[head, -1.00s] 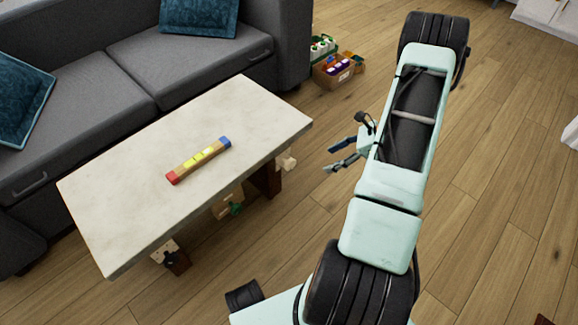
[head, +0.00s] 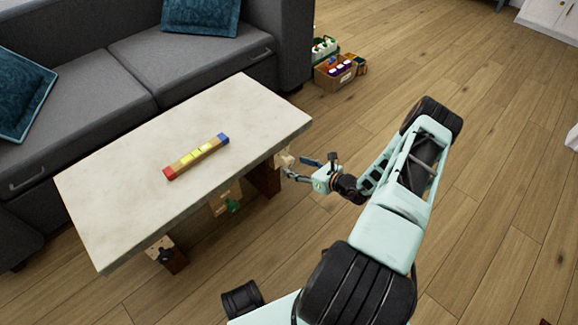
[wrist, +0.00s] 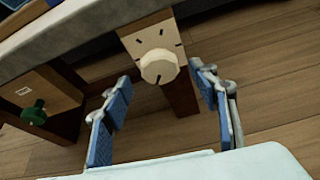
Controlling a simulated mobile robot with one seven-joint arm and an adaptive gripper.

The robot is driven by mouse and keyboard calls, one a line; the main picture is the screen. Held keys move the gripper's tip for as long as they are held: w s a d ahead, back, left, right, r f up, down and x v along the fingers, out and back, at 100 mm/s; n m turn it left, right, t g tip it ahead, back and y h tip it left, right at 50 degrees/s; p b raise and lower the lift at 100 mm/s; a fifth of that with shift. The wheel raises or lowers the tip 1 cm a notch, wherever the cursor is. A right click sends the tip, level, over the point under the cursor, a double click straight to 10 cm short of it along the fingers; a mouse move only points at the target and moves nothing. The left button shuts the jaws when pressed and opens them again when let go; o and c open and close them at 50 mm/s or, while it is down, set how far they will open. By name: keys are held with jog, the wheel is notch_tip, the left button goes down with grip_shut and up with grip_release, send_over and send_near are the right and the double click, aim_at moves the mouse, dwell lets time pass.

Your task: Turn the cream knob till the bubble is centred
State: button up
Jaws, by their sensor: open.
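The cream knob (wrist: 158,66) sits on a wooden plate with dark tick marks under the table's edge. It also shows at the table's right corner in the head view (head: 284,160). My gripper (wrist: 161,78) is open, its blue-padded fingers either side of the knob in the wrist view. I cannot tell whether they reach around it; no contact shows. The gripper also shows beside the knob in the head view (head: 300,168). A spirit level (head: 184,162) with a red left end, blue right end and yellow vial lies on the table. Its bubble is too small to place.
The pale-topped table (head: 110,190) also carries a green knob (head: 233,205) and a dark knob (head: 163,254) along its near side. A grey sofa (head: 90,95) stands behind. A box of bottles (head: 335,73) is on the floor.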

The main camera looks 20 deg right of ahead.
aim_at(290, 164)
jog(key=shift+b+x, duration=0.6)
jog(key=shift+x, duration=1.7)
jog(key=c, duration=1.2)
